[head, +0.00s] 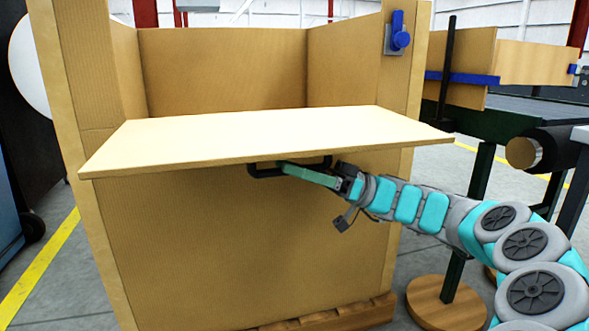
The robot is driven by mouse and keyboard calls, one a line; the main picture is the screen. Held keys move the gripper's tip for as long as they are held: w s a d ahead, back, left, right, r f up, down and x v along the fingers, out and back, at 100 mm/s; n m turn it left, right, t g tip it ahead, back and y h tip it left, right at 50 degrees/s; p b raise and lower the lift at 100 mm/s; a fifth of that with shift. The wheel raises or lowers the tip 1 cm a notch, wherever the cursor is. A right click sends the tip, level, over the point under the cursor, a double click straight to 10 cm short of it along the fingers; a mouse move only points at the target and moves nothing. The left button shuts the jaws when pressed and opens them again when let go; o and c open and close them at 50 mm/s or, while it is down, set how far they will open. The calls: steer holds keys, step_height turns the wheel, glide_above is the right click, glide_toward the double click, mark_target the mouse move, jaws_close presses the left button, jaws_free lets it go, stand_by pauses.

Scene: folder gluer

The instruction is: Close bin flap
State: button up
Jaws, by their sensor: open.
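The large cardboard bin (230,245) stands in the middle of the head view. Its flap (265,137), a pale flat board, is folded outward and lies nearly level across the front opening. A dark handle (263,169) shows under the flap's front edge. My gripper (285,167) reaches in from the right, under the front edge, with a green finger at the handle. Whether the finger touches the handle or sits inside it, I cannot tell. The gripper is open. A blue latch (398,38) is on the bin's right front post.
The bin rests on a wooden pallet (340,316). At the right are a dark green machine frame (483,170), a black roller (540,150) and a round wooden base (446,303). A blue machine (8,200) stands at the left. Floor shows between it and the bin.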

jaws_close()
stand_by(0.3)
stand_by(1.1)
